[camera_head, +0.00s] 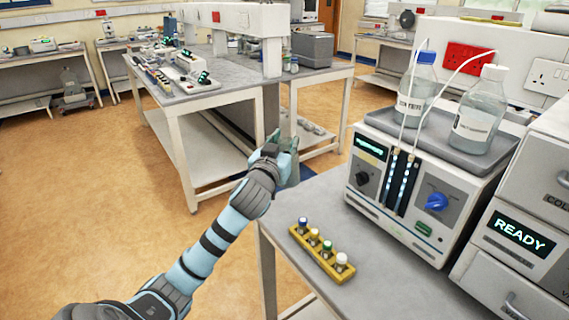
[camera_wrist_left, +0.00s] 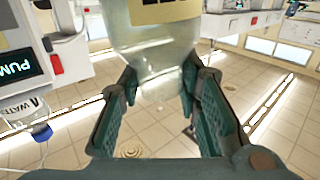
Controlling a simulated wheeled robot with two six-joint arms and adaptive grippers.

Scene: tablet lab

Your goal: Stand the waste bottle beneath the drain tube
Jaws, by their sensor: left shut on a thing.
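My left gripper (camera_head: 285,155) is out over the floor, left of the near bench's far corner in the head view. In the left wrist view this gripper (camera_wrist_left: 162,80) has its two green fingers on either side of a clear bottle (camera_wrist_left: 158,45) with a tan label, and it is shut on it. In the head view the bottle is hidden or too small to make out. The instrument (camera_head: 400,195) on the near bench has thin white tubes (camera_head: 412,85) rising to bottles on its top tray. I cannot tell which tube is the drain tube. My right gripper is out of view.
Two bottles, one blue-capped (camera_head: 415,90) and one white-capped (camera_head: 478,115), stand on the instrument. A yellow rack (camera_head: 322,255) of small vials lies on the near bench (camera_head: 290,210). A drawer unit reading READY (camera_head: 520,232) is at right. Another bench (camera_head: 205,100) stands behind the arm.

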